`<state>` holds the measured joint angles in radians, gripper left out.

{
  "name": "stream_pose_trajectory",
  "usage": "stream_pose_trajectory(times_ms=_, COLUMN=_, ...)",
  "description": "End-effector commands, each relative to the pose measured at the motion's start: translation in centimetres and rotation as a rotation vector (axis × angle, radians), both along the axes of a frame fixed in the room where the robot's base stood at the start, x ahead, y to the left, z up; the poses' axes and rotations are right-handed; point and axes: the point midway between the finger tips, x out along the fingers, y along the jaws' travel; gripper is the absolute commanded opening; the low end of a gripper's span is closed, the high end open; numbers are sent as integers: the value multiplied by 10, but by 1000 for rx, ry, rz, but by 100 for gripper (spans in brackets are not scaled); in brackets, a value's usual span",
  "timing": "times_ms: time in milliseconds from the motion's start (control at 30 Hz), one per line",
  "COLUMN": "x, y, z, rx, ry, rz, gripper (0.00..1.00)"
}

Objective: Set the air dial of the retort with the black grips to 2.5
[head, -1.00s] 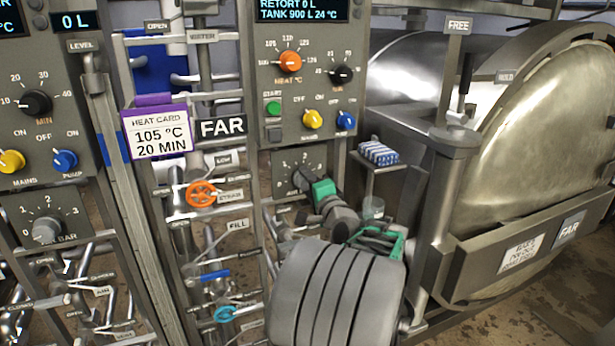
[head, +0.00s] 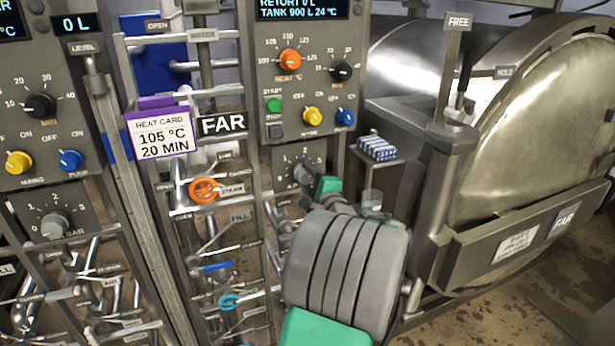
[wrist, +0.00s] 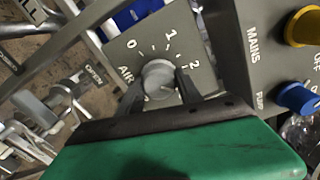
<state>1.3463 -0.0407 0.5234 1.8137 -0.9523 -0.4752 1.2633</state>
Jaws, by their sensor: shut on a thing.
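The air dial (wrist: 158,76) is a grey knob on a grey plate, marked 0, 1 and 2 in the wrist view; the rest of its scale is hidden behind my gripper. My gripper (wrist: 160,88) is shut on this knob, one dark finger on each side. I cannot clearly read where the knob points. In the head view the dial's plate (head: 290,160) sits below the panel beside the FAR sign. My green gripper body (head: 327,186) covers part of the plate, and my arm hides what is below. A dark lever (head: 464,80) stands by the retort (head: 550,120) door.
A similar bar dial (head: 50,226) is on the left panel. Blue and yellow knobs (wrist: 297,98) lie close to the right of my gripper in the wrist view. Valve pipes with an orange wheel (head: 204,189) stand left of my arm. A small shelf holds a blue-white pack (head: 377,147).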

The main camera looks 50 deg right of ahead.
Motion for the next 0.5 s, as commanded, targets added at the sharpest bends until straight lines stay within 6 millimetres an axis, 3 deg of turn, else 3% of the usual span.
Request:
stream_pose_trajectory(times_ms=167, x=0, y=0, z=0, rx=-1, ry=0, rz=-1, gripper=2)
stream_pose_trajectory(times_ms=200, x=0, y=0, z=0, rx=-1, ry=0, rz=-1, gripper=44)
stream_pose_trajectory(times_ms=433, x=0, y=0, z=0, rx=-2, ry=1, rz=0, gripper=63)
stream_pose_trajectory(times_ms=500, x=0, y=0, z=0, rx=-2, ry=1, rz=0, gripper=64)
